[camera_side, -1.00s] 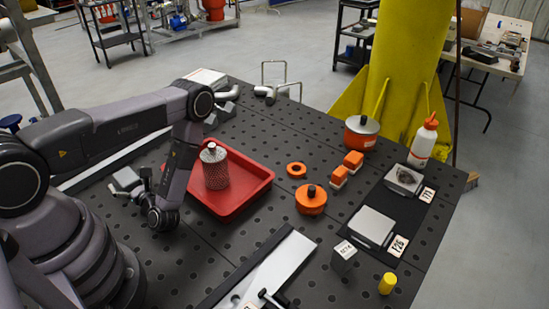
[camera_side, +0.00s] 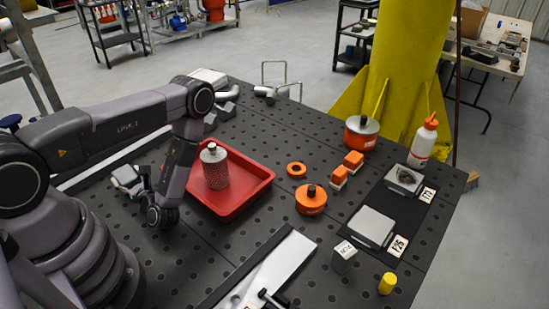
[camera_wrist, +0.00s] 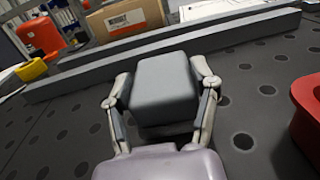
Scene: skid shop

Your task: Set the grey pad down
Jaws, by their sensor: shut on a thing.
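The grey pad (camera_wrist: 163,88) is a block with rounded edges, held between the two fingers of my gripper (camera_wrist: 163,100) in the wrist view. In the side view my gripper (camera_side: 128,180) is left of the red tray, low over the dark perforated table (camera_side: 215,265). My arm hides part of it there, and the pad is hard to make out. The wrist view shows table holes around the pad. I cannot tell whether the pad touches the table.
The red tray (camera_side: 257,186) holds a knurled canister (camera_side: 214,170) just right of my gripper. Its edge also shows in the wrist view (camera_wrist: 304,120). A long dark bar (camera_wrist: 90,78) lies beyond the pad. Orange parts (camera_side: 311,203) and a grey plate (camera_side: 371,226) stand farther right.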

